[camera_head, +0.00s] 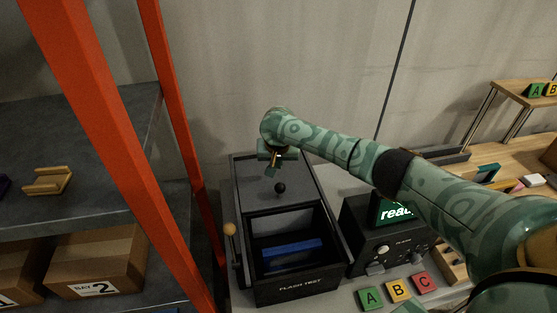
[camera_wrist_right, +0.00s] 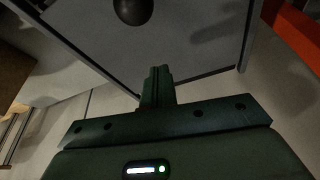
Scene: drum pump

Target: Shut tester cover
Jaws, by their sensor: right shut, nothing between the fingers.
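The tester is a dark box (camera_head: 297,288) marked "FLASH TEST". Its front compartment is open, and a blue block (camera_head: 292,254) lies inside. The grey tester cover (camera_head: 262,173) is over the rear part of the box, with a black knob (camera_head: 280,188) near its front edge. My right gripper (camera_head: 275,160) is over the rear of the cover, behind the knob. In the right wrist view its fingers (camera_wrist_right: 157,85) are shut and empty, pointing at the cover (camera_wrist_right: 195,45), with the knob (camera_wrist_right: 133,8) beyond them. I cannot tell whether they touch the cover. My left gripper is out of view.
A lever with a wooden ball (camera_head: 230,229) stands at the box's left. Right of it are a control unit (camera_head: 385,240) with a lit "ready" screen and blocks A, B and C (camera_head: 398,289). An orange rack post (camera_head: 178,125) rises close on the left.

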